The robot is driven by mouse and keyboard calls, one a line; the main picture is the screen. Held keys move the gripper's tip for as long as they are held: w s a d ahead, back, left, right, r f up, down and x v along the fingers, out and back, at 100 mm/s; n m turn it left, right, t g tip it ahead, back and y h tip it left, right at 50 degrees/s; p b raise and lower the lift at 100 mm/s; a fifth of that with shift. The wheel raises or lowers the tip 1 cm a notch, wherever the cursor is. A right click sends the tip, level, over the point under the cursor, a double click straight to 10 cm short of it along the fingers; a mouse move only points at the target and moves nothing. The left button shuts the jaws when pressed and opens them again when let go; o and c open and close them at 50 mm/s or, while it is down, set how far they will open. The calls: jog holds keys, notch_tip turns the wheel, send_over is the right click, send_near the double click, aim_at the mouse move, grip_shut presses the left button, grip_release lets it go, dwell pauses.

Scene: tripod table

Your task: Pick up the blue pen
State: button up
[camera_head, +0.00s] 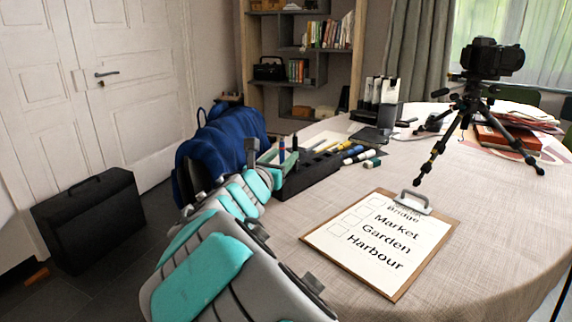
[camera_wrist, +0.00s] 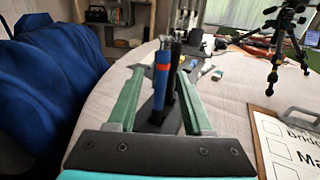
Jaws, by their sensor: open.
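The blue pen (camera_wrist: 161,86), with an orange-red band, stands upright in a black desk organizer (camera_wrist: 172,124) in the wrist view. A dark pen (camera_wrist: 175,58) stands just behind it and to its right. My gripper (camera_wrist: 160,72) is open, with a green finger on each side of the blue pen; I cannot tell whether either finger touches it. In the head view the blue pen (camera_head: 282,151) stands at the near left end of the organizer (camera_head: 311,174). My gripper (camera_head: 270,157) reaches it from the left, and my arm hides part of that end.
Several markers (camera_head: 352,154) lie beside the organizer. A clipboard (camera_head: 420,277) lies at the near right of the table, and a tripod with a camera (camera_head: 466,105) stands farther back.

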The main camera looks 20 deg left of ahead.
jog(key=shift+c, duration=0.4)
grip_shut()
